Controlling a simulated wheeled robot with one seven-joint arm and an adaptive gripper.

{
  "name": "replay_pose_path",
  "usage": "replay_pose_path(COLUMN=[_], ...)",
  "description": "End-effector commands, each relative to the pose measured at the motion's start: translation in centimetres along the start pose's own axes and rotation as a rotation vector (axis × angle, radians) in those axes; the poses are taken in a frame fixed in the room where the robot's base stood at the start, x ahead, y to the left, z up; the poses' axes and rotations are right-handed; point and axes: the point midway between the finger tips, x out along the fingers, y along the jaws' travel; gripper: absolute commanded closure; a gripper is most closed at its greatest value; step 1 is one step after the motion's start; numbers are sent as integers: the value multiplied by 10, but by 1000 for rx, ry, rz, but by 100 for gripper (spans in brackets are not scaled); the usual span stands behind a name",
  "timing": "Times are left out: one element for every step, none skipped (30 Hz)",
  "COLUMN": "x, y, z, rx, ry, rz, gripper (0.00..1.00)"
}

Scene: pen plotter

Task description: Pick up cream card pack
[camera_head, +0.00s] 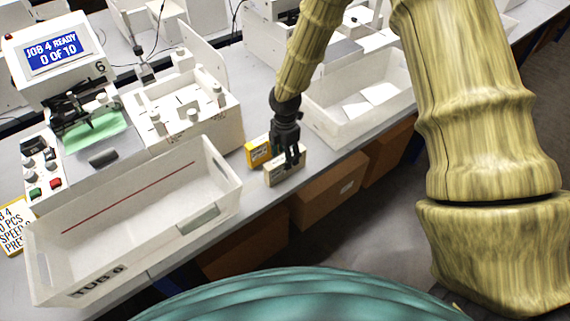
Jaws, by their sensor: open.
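The cream card pack (284,172) is a small pale box standing on the grey table near its front edge, in the middle of the head view. My black gripper (292,160) points down over it with open fingers. The fingers overlap the pack's upper part in the picture; I cannot tell whether they touch it. Part of the pack is hidden behind the fingers.
A yellow box (258,152) stands close behind and left of the pack. A large white tub (130,225) is to the left, and another white tray (350,122) is to the right. A plotter with a display (54,54) stands at the upper left. Cardboard boxes (330,190) sit below the table edge.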

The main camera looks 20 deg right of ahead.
Motion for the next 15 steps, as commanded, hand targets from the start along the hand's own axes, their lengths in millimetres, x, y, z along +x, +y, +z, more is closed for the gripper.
replay_pose_path(x=[1,2,4,5,7,10,12,16,19,22,24,28,31,35,39], y=[0,0,-1,-1,-1,0,0,-1,-1,-1,-2,-2,-2,-2,-2], z=[0,0,0,-1,-1,-2,-2,-2,-1,-1,-1,-1,-1,-1,-1], rx=[0,-1,-1,-1,-2,-3,-3,-3,-2,-2,-2,-2,-2,-2,-2], ry=[0,0,0,0,0,0,-1,-1,-1,-1,-1,0,0,0,0], rz=[-1,-1,-2,-3,-3,-3,-3,-3,-3,-3,-3,-3,-3,-3,-3], gripper=[46,46,46,46,46,46,46,46,46,46,46,46,46,46,46])
